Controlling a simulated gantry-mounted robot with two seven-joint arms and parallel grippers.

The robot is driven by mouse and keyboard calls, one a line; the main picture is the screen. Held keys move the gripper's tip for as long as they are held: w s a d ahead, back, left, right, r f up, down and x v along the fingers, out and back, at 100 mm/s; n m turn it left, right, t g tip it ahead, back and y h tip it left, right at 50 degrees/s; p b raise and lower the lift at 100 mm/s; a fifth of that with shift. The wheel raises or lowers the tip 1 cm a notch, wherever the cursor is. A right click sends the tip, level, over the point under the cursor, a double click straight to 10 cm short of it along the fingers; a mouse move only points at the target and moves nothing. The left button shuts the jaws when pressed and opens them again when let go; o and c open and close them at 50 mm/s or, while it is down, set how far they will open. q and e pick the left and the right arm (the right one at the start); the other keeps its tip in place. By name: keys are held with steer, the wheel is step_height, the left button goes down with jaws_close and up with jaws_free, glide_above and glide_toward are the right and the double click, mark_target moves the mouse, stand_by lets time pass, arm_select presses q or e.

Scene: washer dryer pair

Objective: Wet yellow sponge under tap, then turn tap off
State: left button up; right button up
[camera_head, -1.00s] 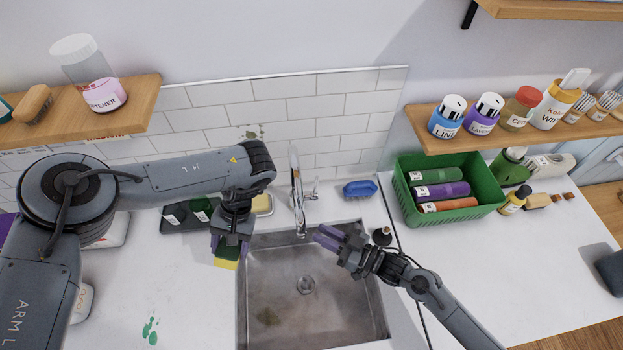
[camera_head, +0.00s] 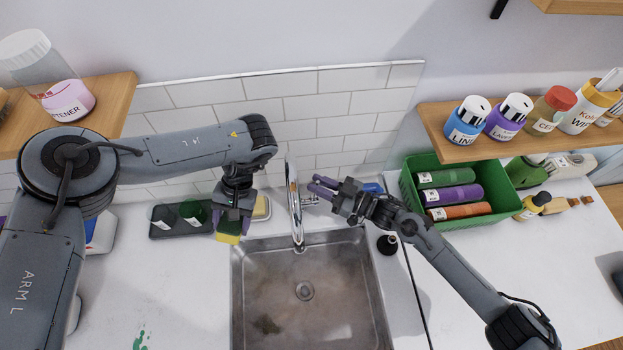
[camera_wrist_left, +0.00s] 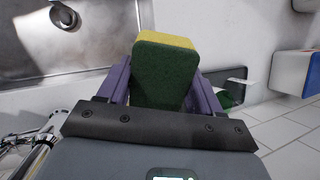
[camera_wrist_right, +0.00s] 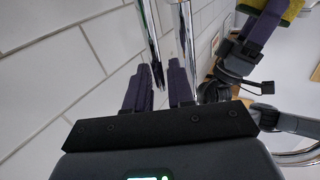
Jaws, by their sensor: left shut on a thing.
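My left gripper (camera_head: 232,222) is shut on the yellow sponge (camera_head: 228,238), holding it near the back left corner of the sink (camera_head: 305,325). The left wrist view shows the sponge's dark green scouring side (camera_wrist_left: 165,78) between the purple fingers. The chrome tap (camera_head: 294,205) stands behind the sink, right of the sponge. I cannot tell whether water runs. My right gripper (camera_head: 315,186) is open by the tap's side handle (camera_head: 309,200). Chrome tap parts show just beyond its fingers (camera_wrist_right: 160,85) in the right wrist view; I cannot tell whether they touch.
A dark tray (camera_head: 175,228) with cups lies left of the sink, near a pale soap-like block (camera_head: 261,208). A blue item (camera_head: 373,188) is partly hidden behind my right arm. A dark bottle (camera_head: 387,244) and green basket (camera_head: 408,185) stand right.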

steer(key=shift+x, duration=1.35)
steer(key=shift+d, duration=0.1)
jaws_close()
